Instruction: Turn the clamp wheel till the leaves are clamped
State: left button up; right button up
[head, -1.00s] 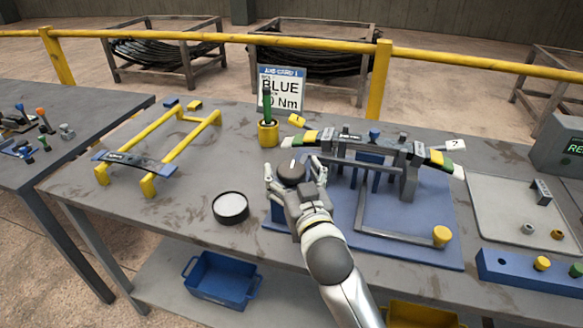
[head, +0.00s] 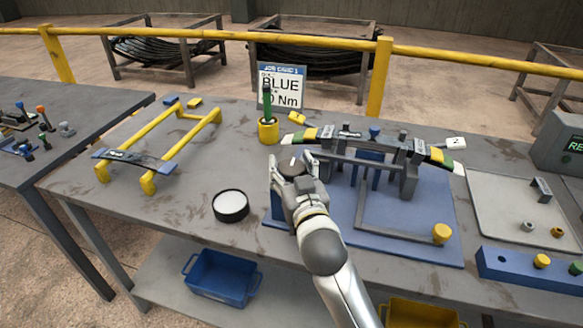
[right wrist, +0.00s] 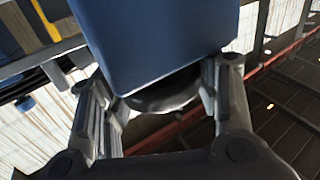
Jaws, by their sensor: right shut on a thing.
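My right gripper (head: 292,181) is shut on the dark round clamp wheel (head: 291,163) at the left end of the clamp fixture. Its fingers sit on both sides of the wheel and hide part of it. In the right wrist view the dark wheel (right wrist: 165,97) shows between the fingers, partly behind a blue block (right wrist: 160,40). The leaves (head: 437,156) lie as a curved stack across the grey clamp frame (head: 408,180), with yellow, green and white bands at their ends. I cannot tell how tightly the frame grips them. My left gripper is not in view.
The fixture stands on a blue base plate (head: 420,215). A round black-rimmed dish (head: 231,206) is to its left, with a yellow rack (head: 165,150) farther left. A yellow cup (head: 268,131) and job card (head: 281,88) stand behind. A grey tray (head: 500,210) is at right.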

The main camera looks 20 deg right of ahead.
jog(key=shift+m+h+b, duration=0.3)
jog(key=shift+m+h, duration=0.1)
jog(key=shift+h, duration=0.3)
jog(key=shift+r, duration=0.1)
jog(key=o, duration=1)
